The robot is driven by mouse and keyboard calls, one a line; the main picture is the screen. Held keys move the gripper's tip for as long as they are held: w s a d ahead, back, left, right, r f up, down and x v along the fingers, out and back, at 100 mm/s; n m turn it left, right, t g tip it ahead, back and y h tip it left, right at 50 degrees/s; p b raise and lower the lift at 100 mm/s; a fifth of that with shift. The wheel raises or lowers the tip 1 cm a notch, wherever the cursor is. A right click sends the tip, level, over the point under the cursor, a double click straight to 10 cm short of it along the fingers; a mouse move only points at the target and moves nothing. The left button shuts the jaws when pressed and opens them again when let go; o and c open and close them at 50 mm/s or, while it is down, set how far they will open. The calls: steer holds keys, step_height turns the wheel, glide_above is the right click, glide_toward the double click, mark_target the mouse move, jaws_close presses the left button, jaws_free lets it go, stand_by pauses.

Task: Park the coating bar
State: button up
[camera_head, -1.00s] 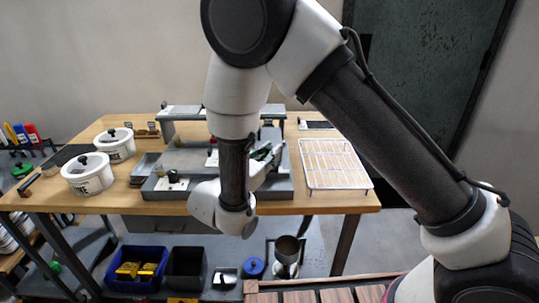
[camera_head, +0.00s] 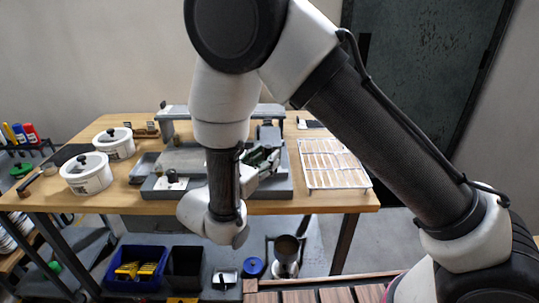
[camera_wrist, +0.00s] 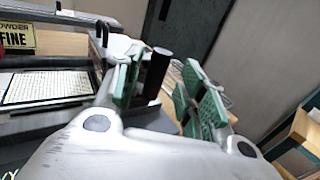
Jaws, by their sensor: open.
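My gripper (camera_head: 264,160) is over the right part of the grey coating station (camera_head: 280,187) on the wooden bench. In the wrist view its two green-padded fingers (camera_wrist: 163,92) stand apart. A black upright cylinder (camera_wrist: 158,68), like a handle, shows between them, with a white part beside its top. I cannot tell how far it is from the pads or whether it belongs to the coating bar. A grey crossbar (camera_head: 180,112) spans the back of the station, and I cannot tell whether this is the bar. My forearm hides part of the station.
A white wire rack (camera_head: 335,165) lies to the right. Two white lidded tubs (camera_head: 88,174) stand to the left. A yellow "FINE" label (camera_wrist: 17,37) and a framed white mesh (camera_wrist: 48,87) show in the wrist view. Bins (camera_head: 137,268) sit below the bench.

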steer(key=v, duration=0.9)
steer(key=shift+d, duration=0.1)
steer(key=s+d+f+m+g+h, duration=0.1)
steer(key=s+d+f+m+g, duration=0.3)
steer(key=d, duration=0.3)
steer(key=s+d+r+m+g+y, duration=0.2)
steer(key=d+r+m, duration=0.5)
steer(key=d, duration=0.4)
steer(key=s+d+r+m+g+y, duration=0.2)
steer(key=s+d+r+m+y, duration=0.2)
steer(key=d+r+m, duration=0.3)
steer(key=s+d+r+m+g+y, duration=0.2)
steer(key=s+d+r+m+y, duration=0.2)
steer(key=d+r+m, duration=0.3)
steer(key=d+m+y, duration=0.1)
steer(key=d+m, duration=0.2)
steer(key=d, duration=0.4)
steer(key=shift+d+m+y, duration=0.3)
steer(key=shift+d+m, duration=0.05)
steer(key=shift+m, duration=0.05)
